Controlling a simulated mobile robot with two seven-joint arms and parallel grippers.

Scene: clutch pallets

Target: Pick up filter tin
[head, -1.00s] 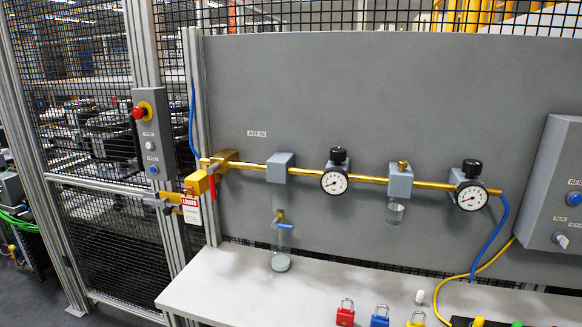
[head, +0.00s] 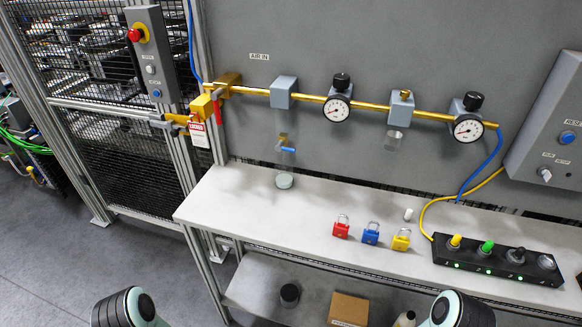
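A dark round canister (head: 290,293) stands on the lower shelf. No readable label shows on either, so I cannot tell for sure which is the filter tin. Neither gripper is in view.
The white bench (head: 225,205) holds red (head: 341,230), blue (head: 371,236) and yellow (head: 401,242) padlocks and a black switch strip (head: 495,262). A cardboard box (head: 349,309) and a white bottle (head: 404,320) are on the lower shelf (head: 255,287). The bench's left part is clear.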

